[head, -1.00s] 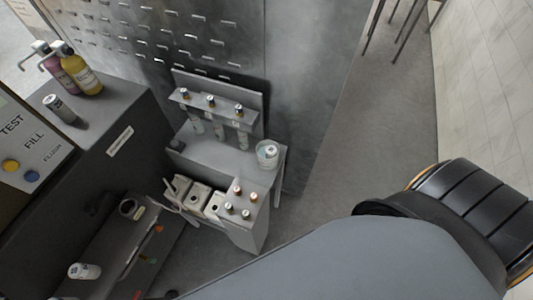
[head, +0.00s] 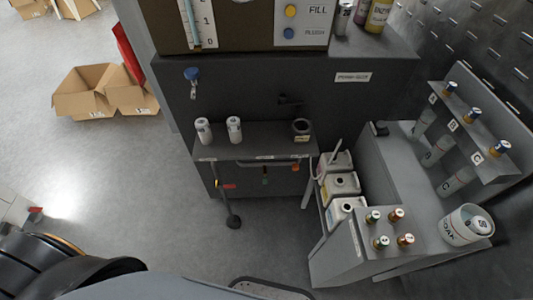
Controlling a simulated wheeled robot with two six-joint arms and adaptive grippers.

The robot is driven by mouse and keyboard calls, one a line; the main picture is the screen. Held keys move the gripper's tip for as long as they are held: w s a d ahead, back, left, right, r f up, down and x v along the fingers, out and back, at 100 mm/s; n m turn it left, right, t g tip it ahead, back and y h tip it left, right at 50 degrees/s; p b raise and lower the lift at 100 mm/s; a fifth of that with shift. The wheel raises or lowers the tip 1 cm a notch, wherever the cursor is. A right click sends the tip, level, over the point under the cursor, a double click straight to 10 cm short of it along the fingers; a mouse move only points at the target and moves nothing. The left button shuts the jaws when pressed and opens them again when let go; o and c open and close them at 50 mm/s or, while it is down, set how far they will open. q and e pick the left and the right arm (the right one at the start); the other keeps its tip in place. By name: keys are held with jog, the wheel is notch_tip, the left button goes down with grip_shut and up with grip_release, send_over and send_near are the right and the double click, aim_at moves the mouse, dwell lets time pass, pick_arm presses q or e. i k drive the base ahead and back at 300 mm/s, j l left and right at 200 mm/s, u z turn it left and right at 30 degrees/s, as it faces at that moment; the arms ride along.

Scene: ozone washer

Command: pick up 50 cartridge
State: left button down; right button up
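Two white upright cylinders that look like cartridges stand on a dark grey shelf (head: 262,147) in front of the washer cabinet. One is the left cylinder (head: 204,131), and the other is the right cylinder (head: 234,130), a little apart from it. Their printing is too small to read, so I cannot tell which is the 50 cartridge. A third, greyish cylinder (head: 342,17) stands on top of the cabinet by the bottles, partly cut off. Neither gripper is in view; only part of my arm shows at lower left.
A dark round holder (head: 301,129) sits at the shelf's right. A blue-handled tap (head: 191,76) hangs above the cylinders. White canisters (head: 341,185) and a grey stand (head: 345,250) with small capped bottles are to the right. Cardboard boxes (head: 86,92) lie at far left.

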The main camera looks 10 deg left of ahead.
aim_at(234, 125)
jog(key=j+z, duration=0.1)
jog(key=j, duration=0.45)
jog(key=k+j+z, duration=0.15)
jog(key=j, duration=0.4)
jog(key=j+z, duration=0.1)
jog(key=j, duration=0.45)
jog(key=k+j+z, duration=0.15)
jog(key=j, duration=0.4)
